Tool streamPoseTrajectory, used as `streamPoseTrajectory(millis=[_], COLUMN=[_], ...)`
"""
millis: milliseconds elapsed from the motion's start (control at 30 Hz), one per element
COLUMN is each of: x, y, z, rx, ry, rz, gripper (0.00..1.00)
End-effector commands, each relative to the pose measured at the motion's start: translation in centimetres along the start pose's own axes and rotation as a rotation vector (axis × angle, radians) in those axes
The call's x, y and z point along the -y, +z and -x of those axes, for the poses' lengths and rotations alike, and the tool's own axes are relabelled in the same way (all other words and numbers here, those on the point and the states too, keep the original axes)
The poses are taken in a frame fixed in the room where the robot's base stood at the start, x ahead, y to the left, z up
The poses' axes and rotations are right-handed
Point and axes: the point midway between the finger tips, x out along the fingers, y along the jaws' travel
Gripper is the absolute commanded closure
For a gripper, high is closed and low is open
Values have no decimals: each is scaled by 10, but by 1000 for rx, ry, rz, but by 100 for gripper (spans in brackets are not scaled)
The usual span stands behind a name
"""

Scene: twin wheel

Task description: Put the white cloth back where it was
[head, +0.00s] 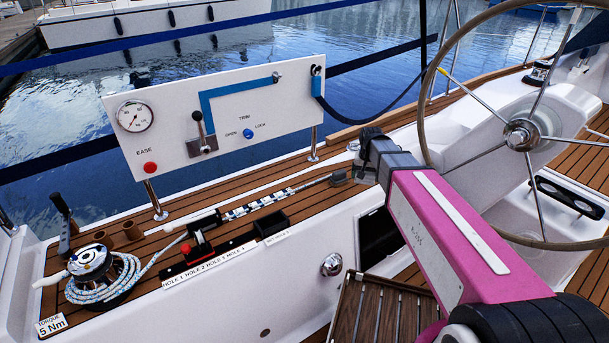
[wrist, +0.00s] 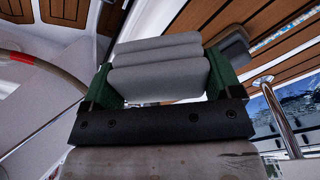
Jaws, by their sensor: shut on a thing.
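My gripper (wrist: 163,72) shows two green fingers in the wrist view. They are shut on a pale grey-white folded thing in several soft layers, which I take to be the white cloth (wrist: 158,53). The cloth spans the gap between the fingers. In the head view my gripper (head: 367,163) is mostly hidden behind my wrist, above the teak deck right of the panel. The cloth cannot be made out clearly there.
A white panel (head: 220,115) with gauge and lever stands on posts at left. A winch (head: 95,270) with rope is front left. A black block (head: 215,252) labelled with holes lies on the deck. The steering wheel (head: 521,133) is close on the right.

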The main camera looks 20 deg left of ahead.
Motion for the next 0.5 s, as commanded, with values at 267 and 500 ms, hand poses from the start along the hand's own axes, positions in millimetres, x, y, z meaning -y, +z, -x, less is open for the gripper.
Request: streamPoseTrajectory(millis=[267,500], x=[96,173], y=[8,25], z=[-1,0], rx=[-1,-3], ry=[-4,-7], rz=[34,57], gripper=[39,39])
